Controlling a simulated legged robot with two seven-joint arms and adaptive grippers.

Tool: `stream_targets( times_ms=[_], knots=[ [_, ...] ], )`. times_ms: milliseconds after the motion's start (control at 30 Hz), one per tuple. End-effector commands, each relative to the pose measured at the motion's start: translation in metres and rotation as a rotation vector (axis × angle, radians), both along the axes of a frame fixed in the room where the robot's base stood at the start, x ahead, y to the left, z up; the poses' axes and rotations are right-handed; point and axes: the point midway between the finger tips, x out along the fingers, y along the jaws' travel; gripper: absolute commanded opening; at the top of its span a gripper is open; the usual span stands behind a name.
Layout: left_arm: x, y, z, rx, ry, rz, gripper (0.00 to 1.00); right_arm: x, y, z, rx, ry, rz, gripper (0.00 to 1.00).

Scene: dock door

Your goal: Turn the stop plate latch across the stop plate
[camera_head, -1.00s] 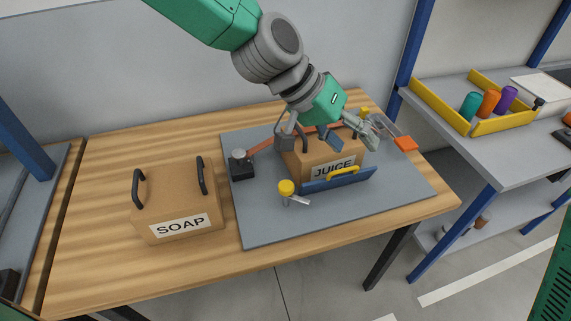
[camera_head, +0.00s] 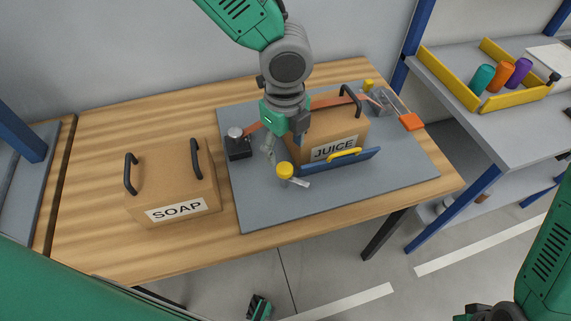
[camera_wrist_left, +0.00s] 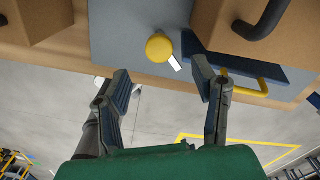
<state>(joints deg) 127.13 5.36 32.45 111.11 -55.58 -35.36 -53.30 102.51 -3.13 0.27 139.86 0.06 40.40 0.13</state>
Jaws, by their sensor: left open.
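The stop plate (camera_head: 350,163) is a blue bar with a yellow handle, standing in front of the JUICE box. The stop plate latch has a yellow knob (camera_head: 285,170) and a short pale lever (camera_head: 303,183) pointing front-right, beside the plate's left end. In the left wrist view the knob (camera_wrist_left: 160,48) and lever (camera_wrist_left: 175,63) lie ahead, left of the plate (camera_wrist_left: 240,65). My left gripper (camera_head: 283,150) is just behind and above the knob, its fingers (camera_wrist_left: 165,88) apart with nothing between them.
The JUICE box (camera_head: 330,125) stands on a grey mat (camera_head: 265,210), with an orange strap (camera_head: 325,102) behind it. A black block (camera_head: 238,148) is left of the knob. The SOAP box (camera_head: 170,185) stands on bare wood. A shelf (camera_head: 490,125) is right.

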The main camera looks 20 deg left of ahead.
Motion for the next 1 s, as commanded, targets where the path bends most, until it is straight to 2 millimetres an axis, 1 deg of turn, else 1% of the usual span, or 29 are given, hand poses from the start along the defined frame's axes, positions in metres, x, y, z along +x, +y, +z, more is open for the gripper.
stream_targets(
  times_ms=[33, 100, 300, 400, 500, 767, 867, 900, 933, 1000],
  knots=[
    [-0.001, 0.000, -0.013, 0.001, 0.003, -0.002, 0.53, 0.000, 0.000, -0.001, 0.000, 0.000, 0.000, 0.40],
    [-0.001, 0.000, -0.027, 0.001, 0.002, 0.000, 0.53, 0.000, 0.000, -0.002, 0.000, 0.000, 0.000, 0.40],
    [-0.001, 0.000, -0.057, 0.000, 0.000, 0.000, 0.53, 0.000, 0.000, -0.004, 0.000, 0.000, 0.000, 0.40],
    [0.000, 0.000, -0.065, -0.001, -0.001, 0.001, 0.53, 0.000, 0.000, -0.004, 0.000, 0.000, 0.000, 0.40],
    [0.000, 0.000, -0.068, -0.002, -0.003, 0.001, 0.53, 0.000, 0.000, -0.004, 0.000, 0.000, 0.000, 0.40],
    [0.000, 0.000, -0.069, -0.002, -0.002, 0.001, 0.53, 0.000, 0.000, -0.004, 0.000, -0.001, 0.000, 0.40],
    [0.000, 0.000, -0.069, -0.002, -0.002, 0.001, 0.21, 0.000, 0.000, -0.004, 0.000, -0.001, 0.000, 0.40],
    [0.000, 0.000, -0.069, -0.002, -0.002, 0.001, 0.07, 0.000, 0.000, -0.004, 0.000, -0.001, 0.000, 0.40],
    [0.000, 0.000, -0.069, -0.002, -0.002, 0.001, 0.04, 0.000, 0.000, -0.004, 0.000, -0.001, 0.000, 0.40],
    [0.000, 0.000, -0.069, -0.002, -0.002, 0.001, 0.04, 0.000, 0.000, -0.004, 0.000, -0.001, 0.000, 0.40]
  ],
)
